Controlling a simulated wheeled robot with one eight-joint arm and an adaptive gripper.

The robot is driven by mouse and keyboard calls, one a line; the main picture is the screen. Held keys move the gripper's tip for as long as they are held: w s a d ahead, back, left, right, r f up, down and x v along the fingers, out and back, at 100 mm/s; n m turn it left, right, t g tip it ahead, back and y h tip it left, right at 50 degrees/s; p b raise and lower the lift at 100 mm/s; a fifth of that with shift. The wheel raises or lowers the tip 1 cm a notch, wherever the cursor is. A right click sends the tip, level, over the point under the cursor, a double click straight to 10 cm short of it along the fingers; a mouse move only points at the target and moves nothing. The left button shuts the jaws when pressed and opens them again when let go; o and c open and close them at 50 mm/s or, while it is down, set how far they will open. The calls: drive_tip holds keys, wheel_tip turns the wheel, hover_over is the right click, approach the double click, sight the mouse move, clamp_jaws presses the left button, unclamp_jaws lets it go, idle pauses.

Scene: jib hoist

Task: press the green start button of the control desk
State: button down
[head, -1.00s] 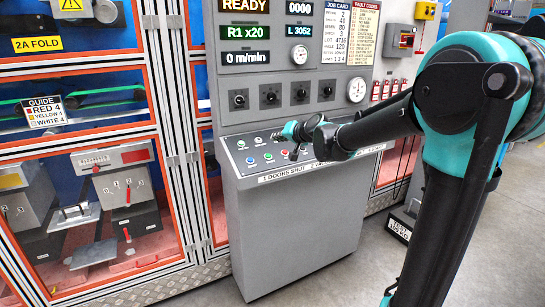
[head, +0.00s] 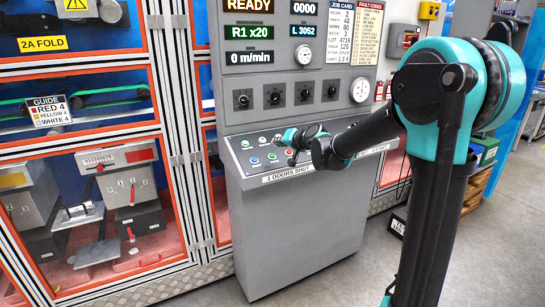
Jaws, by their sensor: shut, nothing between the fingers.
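The grey control desk (head: 292,215) stands in the middle of the head view, with a sloping top panel. Small coloured buttons (head: 254,160) sit in rows on the left part of that panel. They are too small to tell surely which is the green start button.
An upright display panel (head: 292,75) with a READY sign, knobs and gauges rises behind the desk. An orange-framed machine enclosure (head: 160,170) stands at the left. Grey floor (head: 335,285) is open in front. A black block (head: 397,224) stands low to the desk's right.

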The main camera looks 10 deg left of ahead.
sight(275, 161)
drive_tip(key=shift+w+a+f, duration=0.15)
drive_tip(key=shift+w+f, duration=0.1)
drive_tip(key=shift+f, duration=0.4)
drive_tip(key=shift+w+a+f, duration=0.15)
drive_tip(key=shift+w+f, duration=0.05)
drive_tip(key=shift+f, duration=0.45)
drive_tip(key=shift+w+a+f, duration=0.15)
drive_tip(key=shift+w+f, duration=0.1)
drive_tip(key=shift+f, duration=0.4)
drive_tip(key=shift+f, duration=0.1)
drive_tip(key=shift+w+a+f, duration=0.1)
drive_tip(key=shift+f, duration=0.15)
